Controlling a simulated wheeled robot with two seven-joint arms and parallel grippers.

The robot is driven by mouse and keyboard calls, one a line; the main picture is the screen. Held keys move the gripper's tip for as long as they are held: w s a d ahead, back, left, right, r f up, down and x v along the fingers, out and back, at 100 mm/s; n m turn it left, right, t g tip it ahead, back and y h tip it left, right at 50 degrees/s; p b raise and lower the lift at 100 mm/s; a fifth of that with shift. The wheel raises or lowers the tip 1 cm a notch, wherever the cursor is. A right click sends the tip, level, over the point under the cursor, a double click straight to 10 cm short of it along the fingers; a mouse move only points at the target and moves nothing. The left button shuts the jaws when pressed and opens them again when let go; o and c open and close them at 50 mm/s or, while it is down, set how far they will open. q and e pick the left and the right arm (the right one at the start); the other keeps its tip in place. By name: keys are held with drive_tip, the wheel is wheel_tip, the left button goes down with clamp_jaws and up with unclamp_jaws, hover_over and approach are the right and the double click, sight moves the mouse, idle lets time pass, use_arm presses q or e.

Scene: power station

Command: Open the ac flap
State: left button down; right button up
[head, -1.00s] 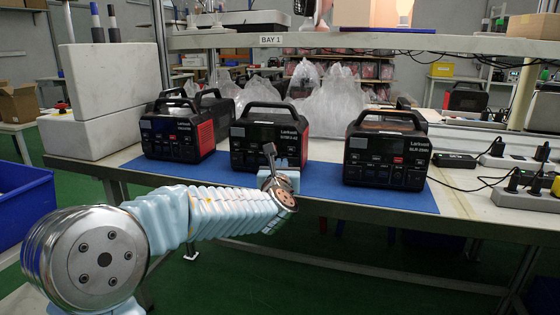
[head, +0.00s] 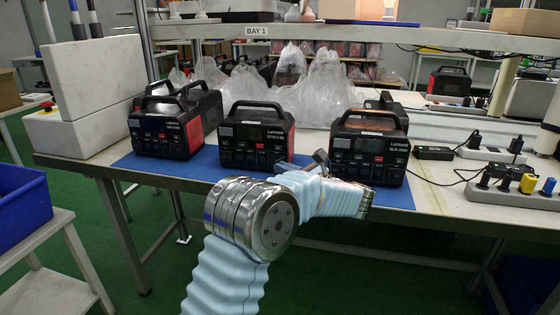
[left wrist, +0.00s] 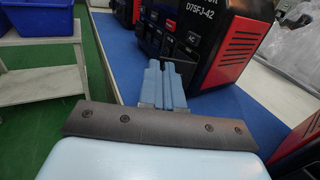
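Three black power stations stand in a row on a blue mat (head: 186,166): the left one (head: 165,125), the middle one (head: 257,133) and the right one (head: 368,145). My left gripper (head: 284,167) is low in front of the middle station's right side, pointing left. In the left wrist view its two blue-grey fingers (left wrist: 162,84) lie close together, shut with nothing visible between them. Beyond them is the middle station's front (left wrist: 172,32), with an "AC" label (left wrist: 193,38). I cannot clearly tell the flap or its state. The right gripper is not in view.
White blocks (head: 92,78) stand at the bench's left end. Power strips (head: 513,190) and cables lie at its right. Clear plastic bags (head: 318,85) are behind the stations. A blue bin (head: 22,197) sits at the left; green floor is open in front.

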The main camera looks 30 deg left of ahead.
use_arm(q)
drive_tip(key=shift+w+d+r+n+g+p, duration=0.15)
drive_tip(key=shift+d+n+g+p, duration=0.1)
drive_tip(key=shift+n+g, duration=0.35)
drive_tip(key=shift+w+d+f+n+g+p, duration=0.15)
drive_tip(key=shift+n+g, duration=0.25)
drive_tip(key=shift+g, duration=0.4)
drive_tip(key=c, duration=1.3)
unclamp_jaws()
drive_tip(key=d, duration=0.9)
drive_tip(key=s+d, duration=0.1)
drive_tip(key=d, duration=0.3)
drive_tip(key=shift+d, duration=0.4)
